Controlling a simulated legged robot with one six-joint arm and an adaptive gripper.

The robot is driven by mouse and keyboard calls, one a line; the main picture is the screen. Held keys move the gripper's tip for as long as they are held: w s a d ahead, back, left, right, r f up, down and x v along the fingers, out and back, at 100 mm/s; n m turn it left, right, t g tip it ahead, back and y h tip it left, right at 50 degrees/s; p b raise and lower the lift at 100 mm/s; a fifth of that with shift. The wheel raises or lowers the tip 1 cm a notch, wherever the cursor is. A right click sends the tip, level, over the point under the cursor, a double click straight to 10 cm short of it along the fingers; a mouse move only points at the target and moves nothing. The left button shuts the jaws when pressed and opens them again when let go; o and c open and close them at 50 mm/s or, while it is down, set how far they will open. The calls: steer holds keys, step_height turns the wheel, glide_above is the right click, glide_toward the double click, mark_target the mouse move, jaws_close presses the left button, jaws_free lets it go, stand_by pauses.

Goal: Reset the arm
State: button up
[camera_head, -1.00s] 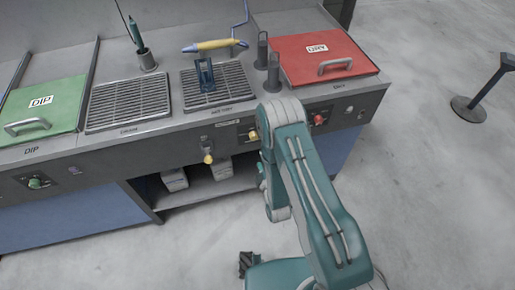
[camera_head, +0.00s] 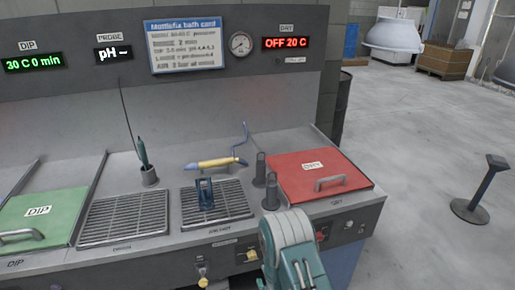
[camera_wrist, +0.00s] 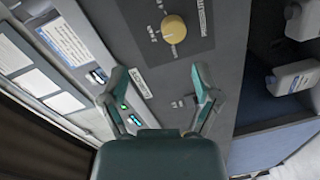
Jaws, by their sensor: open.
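My arm (camera_head: 292,245) is teal and stands in front of the bench, near its right part, in the head view. My gripper (camera_wrist: 160,88) shows in the wrist view with its two teal fingers spread apart and nothing between them. It faces the dark bench front, where a yellow knob (camera_wrist: 174,29) sits just beyond the fingertips. In the head view the gripper itself is hidden.
The bench holds a green DIP lid (camera_head: 40,218), two grates (camera_head: 124,217), a blue stand (camera_head: 205,193), a yellow-handled tool (camera_head: 216,163) and a red lid (camera_head: 318,174). A dark post (camera_head: 482,190) stands right on open floor. White containers (camera_wrist: 292,77) sit under the bench.

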steer(key=w+d+r+m+g+h, duration=0.1)
steer(key=w+r+m, duration=0.1)
steer(key=r, duration=0.4)
steer(key=w+d+r+m+g, duration=0.1)
steer(key=d+r+m+g, duration=0.1)
steer(key=r, duration=0.4)
steer(key=w+d+r+m+g+h, duration=0.1)
steer(key=w+r+m, duration=0.15)
steer(key=r, duration=0.35)
steer(key=s+d+r+m+g+h, duration=0.1)
steer(key=s+d+r+m+g, duration=0.3)
steer(key=s+r, duration=0.6)
steer(key=s+d+r+m+g, duration=0.1)
steer(key=s+d+r+m, duration=0.1)
steer(key=s, duration=0.8)
steer(key=s+d+r+m+g+h, duration=0.1)
steer(key=s+r+m, duration=0.4)
steer(key=s, duration=0.6)
steer(key=d+r+g, duration=0.1)
steer(key=d, duration=0.1)
steer(key=shift+d+r, duration=0.25)
steer(key=shift+d, duration=0.1)
steer(key=shift+m, duration=0.25)
